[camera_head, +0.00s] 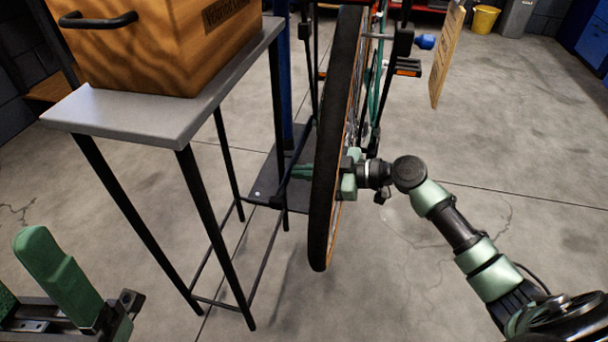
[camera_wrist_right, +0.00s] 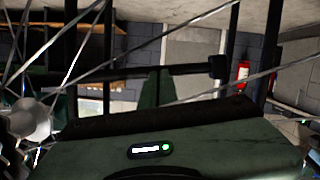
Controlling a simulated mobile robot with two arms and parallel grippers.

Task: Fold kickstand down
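The bike's wheel (camera_head: 335,150) stands nearly edge-on in the middle of the head view. My right arm comes in from the right, and my right gripper (camera_head: 300,172) reaches past the wheel, which hides part of it. Its slim green fingertips show left of the tyre. In the right wrist view the fingers (camera_wrist_right: 157,88) look close together, with nothing clearly between them. A dark bar with a blunt end, possibly the kickstand (camera_wrist_right: 195,69), lies across near the fingertips; contact is unclear. My left gripper (camera_head: 62,275) is at lower left, cut by the frame, away from the bike.
A grey table (camera_head: 150,112) with thin black legs carries a wooden box (camera_head: 150,45), left of the wheel. A dark base plate (camera_head: 268,188) lies under a blue post. Spokes (camera_wrist_right: 75,55) cross the right wrist view near the gripper.

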